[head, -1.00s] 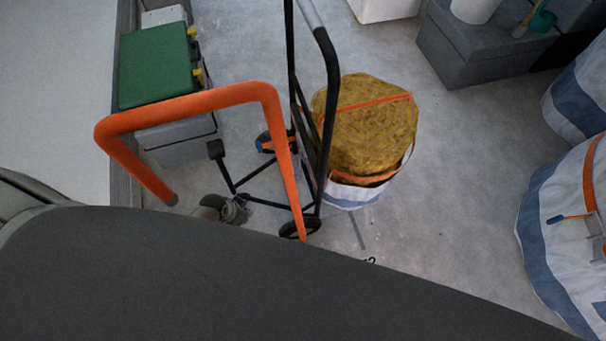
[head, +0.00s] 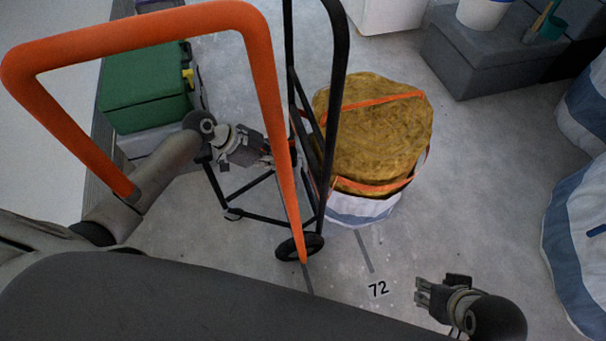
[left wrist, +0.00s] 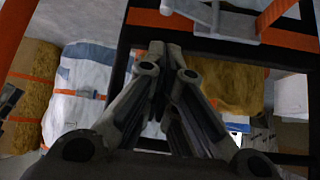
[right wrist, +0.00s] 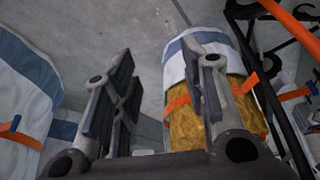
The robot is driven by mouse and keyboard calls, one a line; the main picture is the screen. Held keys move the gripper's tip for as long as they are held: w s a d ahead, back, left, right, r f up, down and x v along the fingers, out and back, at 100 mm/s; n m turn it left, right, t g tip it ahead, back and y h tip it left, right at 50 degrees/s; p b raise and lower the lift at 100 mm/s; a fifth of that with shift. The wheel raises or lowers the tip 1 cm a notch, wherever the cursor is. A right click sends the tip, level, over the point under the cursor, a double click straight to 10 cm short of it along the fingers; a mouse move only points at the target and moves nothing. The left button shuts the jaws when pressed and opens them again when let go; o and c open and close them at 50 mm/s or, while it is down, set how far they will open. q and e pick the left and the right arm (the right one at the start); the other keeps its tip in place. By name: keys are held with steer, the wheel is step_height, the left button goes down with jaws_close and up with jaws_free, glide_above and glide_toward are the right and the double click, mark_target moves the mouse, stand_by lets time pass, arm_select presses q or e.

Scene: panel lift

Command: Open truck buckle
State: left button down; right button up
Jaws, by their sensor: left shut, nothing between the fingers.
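The black hand truck (head: 334,120) stands left of a round yellow-brown bale (head: 375,130) in a white and blue wrap. Orange straps (head: 375,186) run over the bale.
An orange tubular bar (head: 262,70) crosses the left foreground. A green case (head: 145,85) stands at the left wall. A grey box (head: 480,55) is at the back right. White and blue bags (head: 585,220) stand at the right edge. The floor right of the bale is clear.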

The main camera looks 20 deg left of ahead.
arm_select(q)
steer(key=b, duration=0.3)
glide_above(298, 175)
steer(key=s+d, duration=0.2)
steer(key=f, duration=0.7)
steer(key=shift+s+a, duration=0.1)
steer(key=shift+a, duration=0.1)
steer(key=shift+d+f, duration=0.25)
arm_select(e)
steer(key=w+a+r+t+y, duration=0.1)
steer(key=w+a+r+t, duration=0.1)
steer(key=w, duration=0.4)
steer(key=w+a+r+t+y, duration=0.1)
steer(key=w+a+r+t, duration=0.1)
steer(key=w+r+t, duration=0.2)
steer(key=shift+w+r+t, duration=0.2)
steer(key=shift+w+t, duration=0.5)
steer(key=shift+w, duration=0.35)
steer(key=shift+s, duration=0.1)
